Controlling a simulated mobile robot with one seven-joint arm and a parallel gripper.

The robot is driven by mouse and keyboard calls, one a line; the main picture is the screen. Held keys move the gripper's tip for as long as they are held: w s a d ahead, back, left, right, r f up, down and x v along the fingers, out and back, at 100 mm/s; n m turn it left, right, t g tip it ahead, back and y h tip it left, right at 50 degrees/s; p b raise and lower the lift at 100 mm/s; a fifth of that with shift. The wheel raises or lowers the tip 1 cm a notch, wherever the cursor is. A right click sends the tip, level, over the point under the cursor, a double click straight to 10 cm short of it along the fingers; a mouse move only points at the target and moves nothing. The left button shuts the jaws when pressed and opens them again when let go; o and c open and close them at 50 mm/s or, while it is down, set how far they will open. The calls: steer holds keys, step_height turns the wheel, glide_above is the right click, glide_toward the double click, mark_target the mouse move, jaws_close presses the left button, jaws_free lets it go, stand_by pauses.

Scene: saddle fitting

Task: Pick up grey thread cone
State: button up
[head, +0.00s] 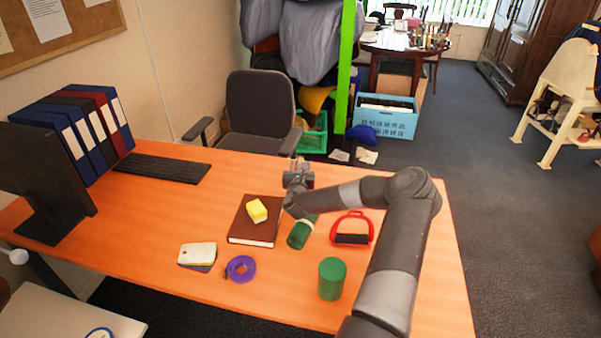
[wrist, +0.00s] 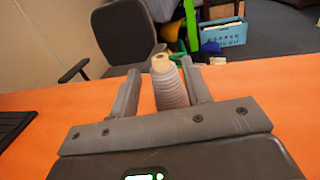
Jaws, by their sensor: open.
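The grey thread cone (wrist: 171,88) stands in the wrist view between the two fingers of my gripper (wrist: 163,92), its ridged grey body topped by a pale tip. The fingers are open, one on each side, with a visible gap on the left; contact on the right is hard to judge. The cone's lower part is hidden behind the gripper body. In the head view my gripper (head: 298,178) is near the far edge of the orange table (head: 185,225). The cone is mostly hidden there by the gripper and wrist.
A brown book (head: 252,228) with a yellow block (head: 257,210), a green roll (head: 299,235), a red stirrup (head: 353,217), a green cylinder (head: 331,280) and a purple strap coil (head: 240,268) lie nearer. An office chair (head: 262,105) stands behind the table.

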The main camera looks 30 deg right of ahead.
mark_target(300, 160)
steer(key=shift+x, duration=2.55)
steer(key=shift+c, duration=0.5)
jaws_close()
steer(key=shift+r, duration=0.1)
